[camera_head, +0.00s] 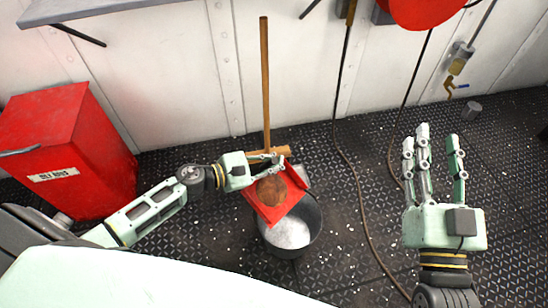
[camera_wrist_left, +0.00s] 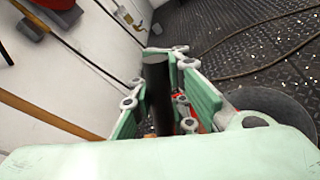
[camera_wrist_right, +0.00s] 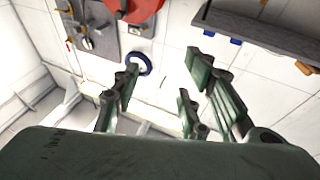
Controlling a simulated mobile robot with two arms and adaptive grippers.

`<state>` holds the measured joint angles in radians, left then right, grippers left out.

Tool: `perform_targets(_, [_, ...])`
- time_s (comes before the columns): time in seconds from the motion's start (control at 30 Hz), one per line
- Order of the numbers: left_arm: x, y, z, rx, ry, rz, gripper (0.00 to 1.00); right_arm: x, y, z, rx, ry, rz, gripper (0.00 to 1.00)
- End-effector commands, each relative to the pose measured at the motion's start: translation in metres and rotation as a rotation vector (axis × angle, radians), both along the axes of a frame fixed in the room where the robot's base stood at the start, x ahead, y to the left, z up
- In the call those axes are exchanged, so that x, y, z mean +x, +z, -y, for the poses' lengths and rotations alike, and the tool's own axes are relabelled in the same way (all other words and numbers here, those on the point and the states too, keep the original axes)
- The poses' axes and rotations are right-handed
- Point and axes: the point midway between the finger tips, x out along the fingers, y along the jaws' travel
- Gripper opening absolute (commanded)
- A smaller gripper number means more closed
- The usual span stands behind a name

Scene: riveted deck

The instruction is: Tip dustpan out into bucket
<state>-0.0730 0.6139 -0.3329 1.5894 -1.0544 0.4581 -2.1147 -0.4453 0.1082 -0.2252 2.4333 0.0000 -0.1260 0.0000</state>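The red dustpan (camera_head: 267,213) is at the middle of the head view, with a round brown patch of sweepings (camera_head: 271,189) on it. My left gripper (camera_head: 274,163) is at its far end, shut around its dark handle (camera_wrist_left: 157,85), which shows between the fingers in the left wrist view. The pan slants down toward the front, over the bucket's left and far part. The grey bucket (camera_head: 314,228) stands on the floor, its pale inside partly covered by the pan. My right gripper (camera_head: 434,143) is open and empty, well to the right.
A wooden broom (camera_head: 265,80) leans on the wall behind the dustpan. A red bin (camera_head: 75,145) stands at the left. A hose (camera_head: 345,165) runs down onto the floor right of the bucket. Pale specks dot the dark floor.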

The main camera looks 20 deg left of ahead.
Motion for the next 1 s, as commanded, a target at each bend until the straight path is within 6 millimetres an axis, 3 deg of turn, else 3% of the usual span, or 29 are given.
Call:
perform_targets(0.47, [-0.005, 0.000, 0.015, 0.079, -0.001, 0.032, 0.00, 0.005, -0.056, 0.007, -0.074, -0.017, -0.280, 0.40])
perform_targets(1.0, [-0.010, -0.004, 0.028, 0.150, 0.001, 0.055, 0.00, -0.011, -0.117, 0.019, -0.149, -0.036, -0.582, 0.40])
